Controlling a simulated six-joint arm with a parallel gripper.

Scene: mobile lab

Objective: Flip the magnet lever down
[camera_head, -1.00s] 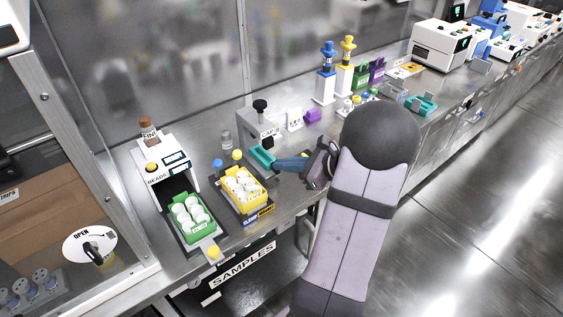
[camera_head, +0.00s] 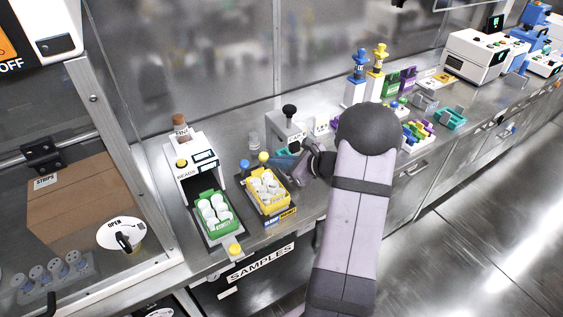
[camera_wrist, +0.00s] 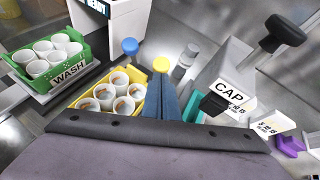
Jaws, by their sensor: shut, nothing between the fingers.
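Two ball-topped levers stand behind the yellow rack: a blue knob (camera_head: 244,164) and a yellow knob (camera_head: 263,156). Both show in the wrist view, blue (camera_wrist: 130,46) and yellow (camera_wrist: 161,64); I cannot tell which the task means. My gripper (camera_head: 276,158) has blue fingers, shut and empty, just right of the yellow knob. In the wrist view my fingertips (camera_wrist: 160,80) overlap the area just below the yellow knob; contact cannot be told.
The CAP device (camera_head: 287,130) with a black-knobbed handle (camera_head: 289,110) stands close behind and right of my fingers. A green WASH rack (camera_head: 228,227) sits in front of the white BEADS device (camera_head: 193,172) at left. Colored blocks (camera_head: 418,131) lie right of my arm.

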